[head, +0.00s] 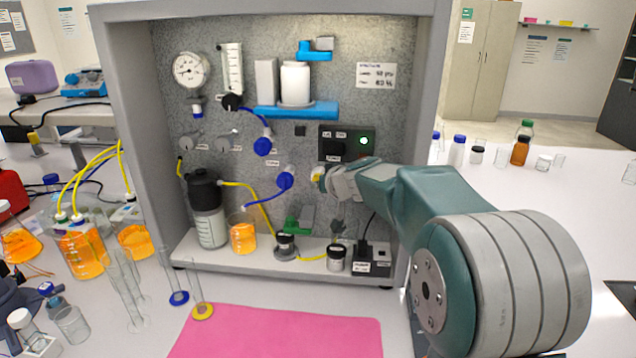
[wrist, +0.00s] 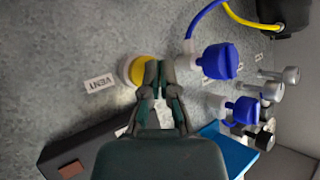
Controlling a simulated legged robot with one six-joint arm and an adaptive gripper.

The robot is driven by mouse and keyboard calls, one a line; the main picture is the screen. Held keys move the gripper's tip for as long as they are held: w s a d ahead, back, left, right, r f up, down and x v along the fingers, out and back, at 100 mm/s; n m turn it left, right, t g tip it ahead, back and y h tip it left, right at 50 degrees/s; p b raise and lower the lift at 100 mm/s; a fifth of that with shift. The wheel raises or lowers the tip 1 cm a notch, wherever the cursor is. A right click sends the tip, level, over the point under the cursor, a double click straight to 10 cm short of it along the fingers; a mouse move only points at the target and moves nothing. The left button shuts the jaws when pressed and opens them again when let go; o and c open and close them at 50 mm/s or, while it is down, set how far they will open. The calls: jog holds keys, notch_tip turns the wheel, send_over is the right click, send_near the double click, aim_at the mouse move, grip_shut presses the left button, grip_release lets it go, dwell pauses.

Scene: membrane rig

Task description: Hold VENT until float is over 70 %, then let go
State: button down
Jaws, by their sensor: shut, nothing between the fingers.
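The yellow VENT button (wrist: 137,70) sits in a pale round collar on the grey panel, beside its VENT label (wrist: 98,83). A bit of the yellow button (head: 317,174) also shows in the head view, at the tip of my arm. My gripper (wrist: 159,66) is shut and empty, with its fingertips over the right part of the button; I cannot tell whether they press it. In the head view my gripper (head: 328,180) is at the panel, partly hidden by my arm. A clear scaled tube (head: 232,66) stands high on the panel; its float level is too small to read.
Blue valve knobs (wrist: 219,62) stick out close beside my fingers. A dial gauge (head: 191,70) is at upper left. Bottles and a beaker (head: 243,236) stand on the rig's base.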

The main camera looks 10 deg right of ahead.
jog(key=shift+w+d, duration=0.2)
jog(key=shift+w, duration=0.3)
dwell(0.8)
jog(key=shift+s, duration=0.1)
dwell(2.8)
jog(key=shift+s+a, duration=0.3)
jog(key=shift+s, duration=0.5)
jog(key=shift+s+a, duration=0.25)
jog(key=shift+s, duration=0.55)
jog(key=shift+s+a, duration=0.3)
jog(key=shift+s, duration=0.5)
jog(key=shift+s+a, duration=0.25)
jog(key=shift+s, duration=0.55)
